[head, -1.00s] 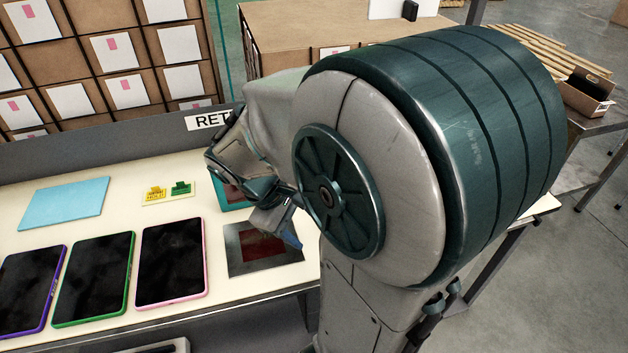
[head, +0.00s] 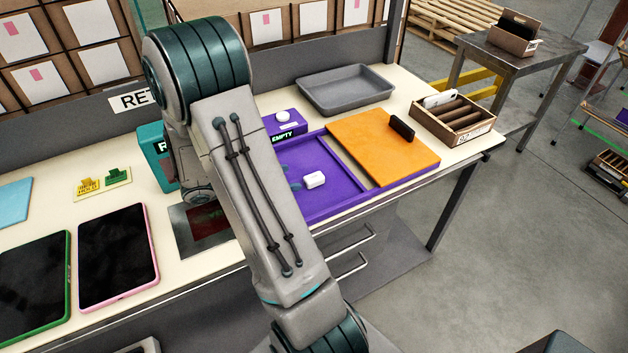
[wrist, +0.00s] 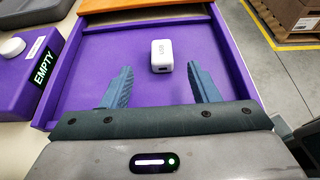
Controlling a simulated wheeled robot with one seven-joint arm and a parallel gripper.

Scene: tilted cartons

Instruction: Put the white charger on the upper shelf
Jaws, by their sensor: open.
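The white charger (head: 314,180) lies in the shallow purple tray (head: 345,207) on the table. In the wrist view the charger (wrist: 162,55) sits on the tray floor, beyond and roughly midway between the fingertips. My gripper (wrist: 160,84) is open and empty, with one blue finger on each side of the gap and the tray floor below. In the head view my arm hides most of the gripper; only bits of blue finger show left of the charger. No upper shelf can be made out clearly.
A purple box marked EMPTY (head: 285,126) stands beside the tray. An orange board (head: 375,150) with a black item (head: 402,127), a grey tray (head: 345,88) and a divided carton (head: 455,122) are nearby. Tablets (head: 117,255) lie at left.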

